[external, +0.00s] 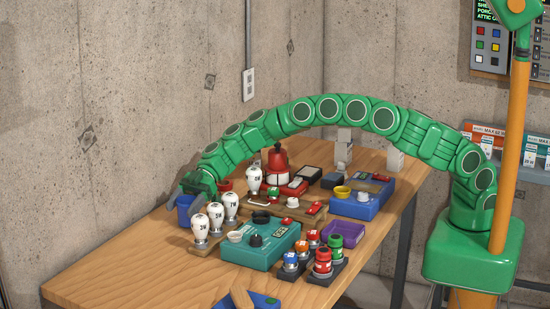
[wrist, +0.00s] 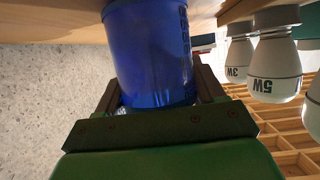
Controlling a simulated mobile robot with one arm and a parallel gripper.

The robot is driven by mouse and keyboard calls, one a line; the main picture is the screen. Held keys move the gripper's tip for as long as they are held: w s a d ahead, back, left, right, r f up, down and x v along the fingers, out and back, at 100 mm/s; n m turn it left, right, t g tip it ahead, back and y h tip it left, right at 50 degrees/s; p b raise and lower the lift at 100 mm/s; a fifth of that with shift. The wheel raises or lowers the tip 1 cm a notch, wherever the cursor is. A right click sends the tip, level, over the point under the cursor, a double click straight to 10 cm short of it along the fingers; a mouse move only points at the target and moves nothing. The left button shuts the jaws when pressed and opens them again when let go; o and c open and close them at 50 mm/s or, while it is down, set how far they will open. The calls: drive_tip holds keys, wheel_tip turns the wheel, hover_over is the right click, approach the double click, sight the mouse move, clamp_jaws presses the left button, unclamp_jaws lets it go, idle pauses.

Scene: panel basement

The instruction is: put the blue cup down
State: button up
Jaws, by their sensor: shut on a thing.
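The blue cup (external: 184,215) is near the back edge of the wooden table, just left of the white bulbs. My gripper (external: 193,186) reaches down to it from above at the end of the green arm. In the wrist view the cup (wrist: 150,40) fills the space between the two dark fingers of my gripper (wrist: 155,82), which are shut on it. The wrist picture is upside down, with the wooden tabletop (wrist: 60,22) along its top. The cup's base is at or close to the wood; I cannot tell whether it touches.
A teal box (external: 262,252), a red bottle (external: 278,168) and a blue box (external: 362,203) lie further right. The table's front left (external: 120,270) is bare.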

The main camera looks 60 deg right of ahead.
drive_tip(key=shift+f, duration=0.15)
drive_tip(key=o, duration=1)
drive_tip(key=shift+d, duration=0.25)
drive_tip(key=v, duration=1.1)
drive_tip(key=shift+d+r, duration=0.2)
